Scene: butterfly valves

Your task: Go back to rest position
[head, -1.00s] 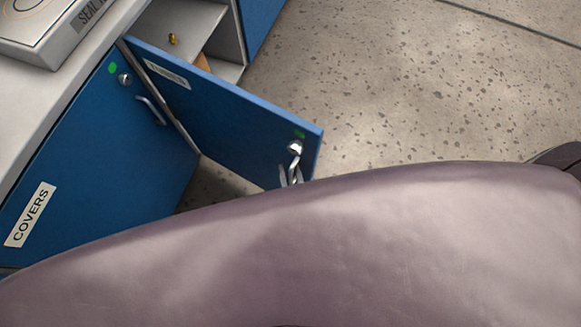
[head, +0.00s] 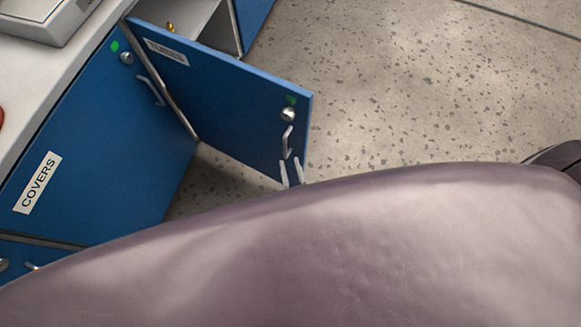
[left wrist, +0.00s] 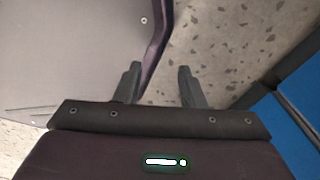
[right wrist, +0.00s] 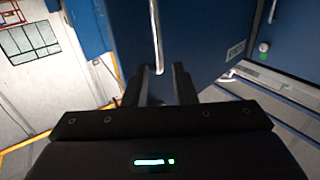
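My right gripper (head: 292,173) shows in the head view as two pale fingertips just below the handle (head: 287,142) of an open blue cabinet door (head: 225,100). In the right wrist view my right gripper (right wrist: 162,82) is open. The lower end of a vertical handle (right wrist: 156,35) shows between or just beyond its fingertips; I cannot tell whether they touch. My left gripper (left wrist: 158,78) is open and empty in the left wrist view, with speckled floor beyond it. It is hidden in the head view.
The open door bears a label, perhaps "TUBES". A shut blue door labelled COVERS (head: 100,140) is left of it, under a pale worktop (head: 50,75) with a box (head: 45,22). Speckled floor (head: 430,90) is clear at right. My purple body fills the lower head view.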

